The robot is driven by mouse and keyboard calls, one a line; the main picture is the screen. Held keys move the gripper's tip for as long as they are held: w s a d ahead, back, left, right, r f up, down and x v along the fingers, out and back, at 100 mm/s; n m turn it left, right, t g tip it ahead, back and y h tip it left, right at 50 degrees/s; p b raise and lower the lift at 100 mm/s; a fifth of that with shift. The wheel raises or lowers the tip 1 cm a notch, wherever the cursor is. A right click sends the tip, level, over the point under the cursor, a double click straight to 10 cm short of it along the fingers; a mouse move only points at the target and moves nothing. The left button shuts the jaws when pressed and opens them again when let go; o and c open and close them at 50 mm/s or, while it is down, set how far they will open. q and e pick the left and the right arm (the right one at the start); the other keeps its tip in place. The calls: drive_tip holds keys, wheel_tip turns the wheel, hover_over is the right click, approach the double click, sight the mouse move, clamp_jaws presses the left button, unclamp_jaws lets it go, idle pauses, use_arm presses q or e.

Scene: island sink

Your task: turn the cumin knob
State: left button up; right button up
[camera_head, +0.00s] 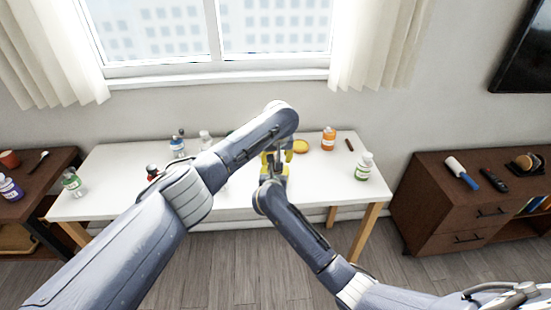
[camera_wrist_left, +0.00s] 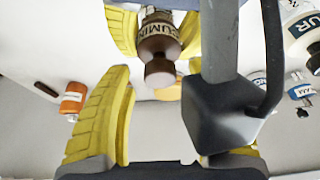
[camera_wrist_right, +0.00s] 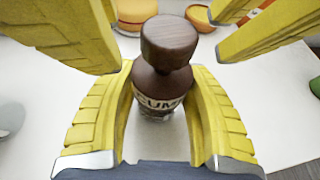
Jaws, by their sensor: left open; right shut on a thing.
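The cumin grinder (camera_wrist_right: 155,102) has a clear, labelled body, a brown neck and a round dark-brown knob (camera_wrist_right: 170,42). It stands upright on the white table. My right gripper (camera_wrist_right: 160,92) is shut on its body, one yellow finger on each side, below the knob. My left gripper (camera_wrist_left: 160,85) is open, its yellow fingers spread on either side of the knob and apart from it. In the left wrist view the knob (camera_wrist_left: 159,70) faces the camera, and a grey block hides part of one left finger. In the head view my arms hide the grinder.
A brown cabinet (camera_head: 440,205) stands at the right.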

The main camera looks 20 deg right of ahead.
use_arm(q)
drive_tip(key=shift+w+f, duration=0.15)
drive_tip(key=shift+f, duration=0.1)
clamp_jaws()
idle(0.5)
